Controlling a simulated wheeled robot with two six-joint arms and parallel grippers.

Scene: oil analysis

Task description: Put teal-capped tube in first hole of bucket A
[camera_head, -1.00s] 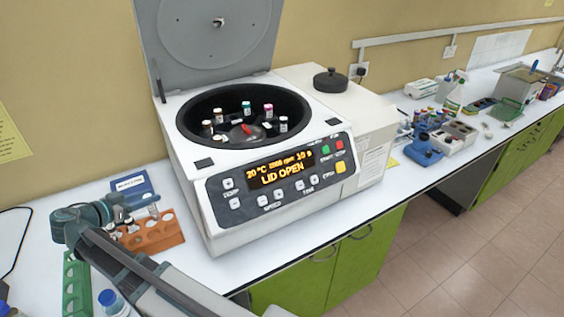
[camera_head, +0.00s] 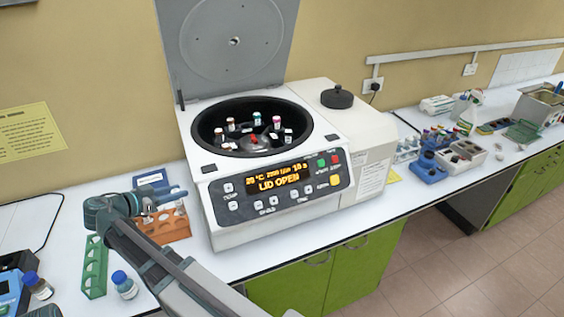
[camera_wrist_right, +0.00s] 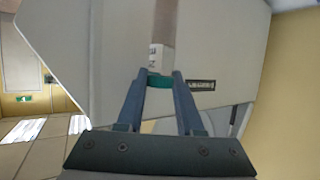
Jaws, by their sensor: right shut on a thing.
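My right gripper (camera_head: 178,196) shows at the left of the head view, above the orange rack (camera_head: 176,232). It is shut on the teal-capped tube, whose teal cap (camera_wrist_right: 160,82) is between the fingers (camera_wrist_right: 155,92) in the right wrist view. The tube body (camera_wrist_right: 162,45) extends away from the fingers. In the head view it appears as a small pale shape (camera_head: 180,209) below the fingertips. The centrifuge (camera_head: 285,222) stands open to the right, with several capped tubes in its round bowl (camera_head: 205,124). Bucket A's label cannot be read.
A green rack (camera_head: 94,270), blue-capped bottle (camera_head: 124,286) and blue box (camera_head: 150,179) stand near my right arm. The centrifuge lid (camera_head: 235,40) is raised against the wall. Its display (camera_head: 279,179) reads LID OPEN. More lab items crowd the bench at right.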

